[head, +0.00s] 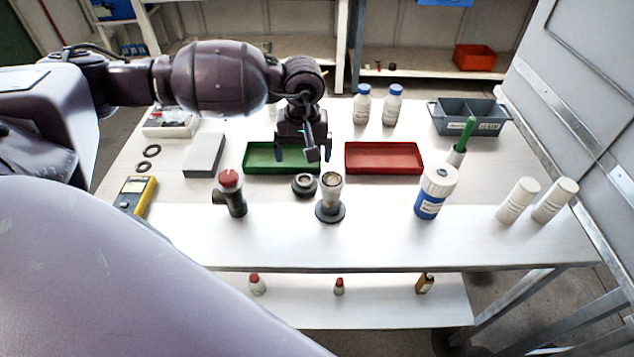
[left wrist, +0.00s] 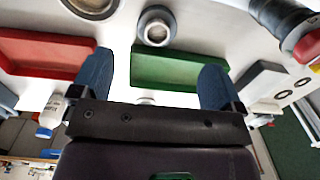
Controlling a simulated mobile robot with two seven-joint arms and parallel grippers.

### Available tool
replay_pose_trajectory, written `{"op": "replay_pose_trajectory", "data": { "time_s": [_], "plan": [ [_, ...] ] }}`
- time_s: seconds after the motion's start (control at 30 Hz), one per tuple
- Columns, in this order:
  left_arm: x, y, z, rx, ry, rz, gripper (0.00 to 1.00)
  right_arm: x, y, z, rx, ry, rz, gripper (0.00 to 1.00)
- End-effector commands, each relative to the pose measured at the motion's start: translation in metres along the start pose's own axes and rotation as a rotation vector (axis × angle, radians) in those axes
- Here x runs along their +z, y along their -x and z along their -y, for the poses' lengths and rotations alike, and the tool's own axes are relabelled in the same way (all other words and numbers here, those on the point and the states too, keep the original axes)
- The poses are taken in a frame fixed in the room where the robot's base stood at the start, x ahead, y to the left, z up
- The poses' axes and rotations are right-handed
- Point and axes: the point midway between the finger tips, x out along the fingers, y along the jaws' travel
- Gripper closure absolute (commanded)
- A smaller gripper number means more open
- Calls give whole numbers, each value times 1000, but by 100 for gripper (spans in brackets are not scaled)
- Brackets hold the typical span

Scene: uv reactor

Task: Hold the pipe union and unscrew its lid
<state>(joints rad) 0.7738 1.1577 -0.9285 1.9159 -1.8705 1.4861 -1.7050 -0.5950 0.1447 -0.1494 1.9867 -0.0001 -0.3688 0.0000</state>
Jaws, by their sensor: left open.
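A dark pipe fitting with a side port and a red cap (head: 230,194) stands upright on the table, left of the middle. It shows partly at the right edge of the left wrist view (left wrist: 284,22). A low dark ring with a pale centre (head: 304,185) sits beside a grey, cup-topped piece on a round dark base (head: 331,198). The ring also shows in the left wrist view (left wrist: 157,27). I cannot tell for sure which of these is the pipe union. My left gripper (head: 298,156) is open and empty, pointing down over the green tray, behind the ring. My right gripper is out of view.
A green tray (head: 256,168) and a red tray (head: 384,172) lie behind the fittings. A blue-and-white bottle (head: 430,205) and two white cylinders stand at right. A yellow meter (head: 135,196) and a grey block (head: 205,155) are at left. The table's front strip is clear.

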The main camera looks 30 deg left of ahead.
Motion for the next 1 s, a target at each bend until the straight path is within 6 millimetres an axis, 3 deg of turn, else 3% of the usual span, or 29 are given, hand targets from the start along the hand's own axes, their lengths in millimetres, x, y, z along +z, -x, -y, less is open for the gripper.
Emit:
{"op": "replay_pose_trajectory", "data": {
  "time_s": [0.27,0.5,0.77,1.0],
  "plan": [
    [1,-10,-4,22,-16,-1,7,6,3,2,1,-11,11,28],
    [1,-44,-5,22,-15,0,7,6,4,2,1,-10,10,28],
    [-2,-65,-3,21,-14,-1,7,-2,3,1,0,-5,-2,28],
    [-6,-97,0,22,-16,-1,7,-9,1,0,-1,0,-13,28]
  ]
}}
